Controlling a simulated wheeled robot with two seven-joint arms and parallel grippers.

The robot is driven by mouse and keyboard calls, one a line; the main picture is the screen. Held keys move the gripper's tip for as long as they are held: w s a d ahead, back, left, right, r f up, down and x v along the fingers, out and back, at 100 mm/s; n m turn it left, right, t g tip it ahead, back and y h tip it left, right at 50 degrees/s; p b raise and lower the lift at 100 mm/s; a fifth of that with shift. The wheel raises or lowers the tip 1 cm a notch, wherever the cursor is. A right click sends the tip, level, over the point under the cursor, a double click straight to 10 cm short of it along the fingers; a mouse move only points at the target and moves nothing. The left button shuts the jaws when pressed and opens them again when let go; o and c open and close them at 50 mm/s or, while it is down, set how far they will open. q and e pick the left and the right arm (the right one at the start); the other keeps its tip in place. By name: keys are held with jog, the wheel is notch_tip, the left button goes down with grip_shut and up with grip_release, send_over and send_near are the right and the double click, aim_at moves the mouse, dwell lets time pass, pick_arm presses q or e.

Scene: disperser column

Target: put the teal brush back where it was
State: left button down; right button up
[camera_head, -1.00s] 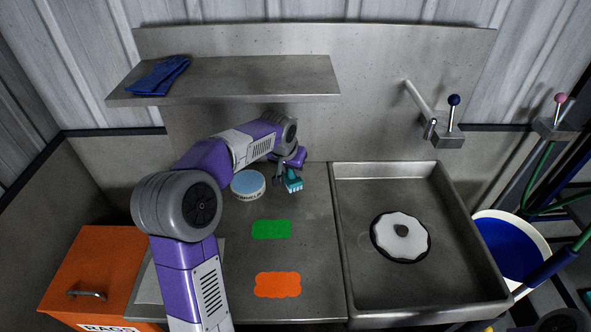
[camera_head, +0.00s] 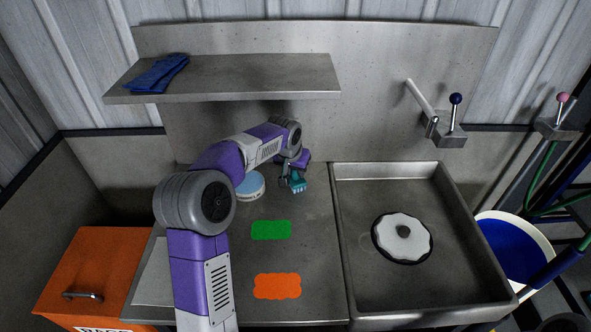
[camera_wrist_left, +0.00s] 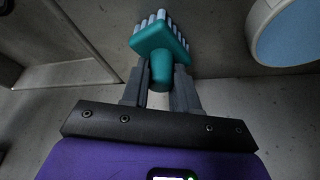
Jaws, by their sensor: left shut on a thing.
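The teal brush (camera_head: 298,183) is at the back of the steel counter (camera_head: 310,245), between the round blue-topped tub and the sink. My left gripper (camera_head: 288,181) is shut on the brush. In the left wrist view the teal brush (camera_wrist_left: 160,48) has its handle between the two fingers of the left gripper (camera_wrist_left: 160,88), with its pale bristle tufts pointing away from the gripper. I cannot tell whether the brush touches the counter. My right gripper is not in view.
The blue-topped tub (camera_head: 250,185) stands just left of the brush. A green patch (camera_head: 271,230) and an orange patch (camera_head: 278,286) lie on the counter in front. The sink (camera_head: 375,290) is at right, holding a white disc (camera_head: 401,230). A shelf (camera_head: 250,78) overhangs the back.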

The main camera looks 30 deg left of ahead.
aim_at(294, 182)
pick_arm(q)
jog(key=c, duration=0.9)
grip_release()
jog(key=shift+f, duration=0.1)
jog(key=shift+o, duration=0.2)
jog(key=shift+r, duration=0.3)
jog(key=p+v, duration=0.2)
jog(key=v, duration=0.3)
jog(key=shift+w, duration=0.15)
jog(key=s+d, duration=0.2)
jog(key=s, duration=1)
jog(key=shift+s+f, duration=0.1)
jog(key=shift+f, duration=0.1)
